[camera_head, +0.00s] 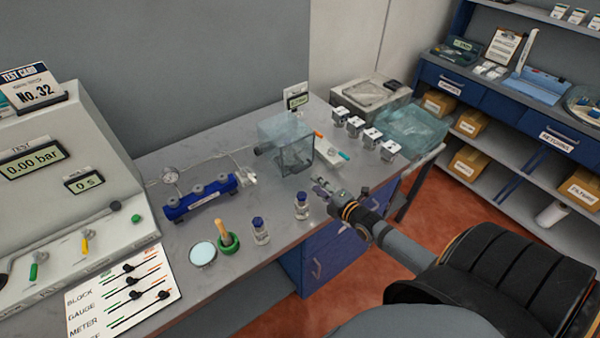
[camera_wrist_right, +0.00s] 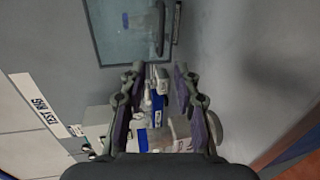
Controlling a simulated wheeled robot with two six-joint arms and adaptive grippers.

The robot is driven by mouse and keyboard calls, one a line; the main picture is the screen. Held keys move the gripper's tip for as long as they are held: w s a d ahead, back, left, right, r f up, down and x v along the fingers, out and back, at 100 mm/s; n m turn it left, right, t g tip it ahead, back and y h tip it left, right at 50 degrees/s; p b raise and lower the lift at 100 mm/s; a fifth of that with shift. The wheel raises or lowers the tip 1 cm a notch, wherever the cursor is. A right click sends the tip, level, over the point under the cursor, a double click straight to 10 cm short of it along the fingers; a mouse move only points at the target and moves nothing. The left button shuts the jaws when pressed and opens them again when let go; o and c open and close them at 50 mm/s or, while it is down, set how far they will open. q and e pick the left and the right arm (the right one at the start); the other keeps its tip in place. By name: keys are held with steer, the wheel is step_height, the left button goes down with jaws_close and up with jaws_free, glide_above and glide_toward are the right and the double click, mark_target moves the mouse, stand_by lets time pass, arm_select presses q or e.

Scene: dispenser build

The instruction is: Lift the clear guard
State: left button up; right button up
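The clear guard (camera_head: 287,143) is a see-through grey-blue box. It stands upright on the grey bench toward the back right in the head view. My right gripper (camera_head: 320,186) is in front of it and slightly right, apart from it, above the bench's front edge. In the right wrist view my right gripper (camera_wrist_right: 158,76) has its two fingers spread, with blue and white items visible beyond the gap. A teal pane at the top of that view may be the guard, but I cannot tell. My left gripper does not show.
A blue valve block (camera_head: 200,198) with a gauge stands left of the guard. Two vials (camera_head: 261,231) (camera_head: 302,206) and a green mortar (camera_head: 228,242) stand near the front edge. Several metal blocks (camera_head: 356,127) and a teal tray (camera_head: 414,124) lie to the right.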

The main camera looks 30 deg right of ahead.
steer(key=b+x, duration=0.3)
steer(key=shift+w+f, duration=0.1)
steer(key=shift+f, duration=0.35)
steer(key=shift+b+x, duration=0.95)
steer(key=shift+x, duration=0.15)
steer(key=shift+b+x, duration=0.55)
steer(key=shift+x, duration=0.4)
steer(key=shift+r+b+x, duration=0.2)
steer(key=shift+b+x, duration=0.15)
steer(key=shift+x, duration=0.7)
steer(key=shift+w+a+r, duration=0.1)
steer(key=c, duration=0.5)
jaws_close()
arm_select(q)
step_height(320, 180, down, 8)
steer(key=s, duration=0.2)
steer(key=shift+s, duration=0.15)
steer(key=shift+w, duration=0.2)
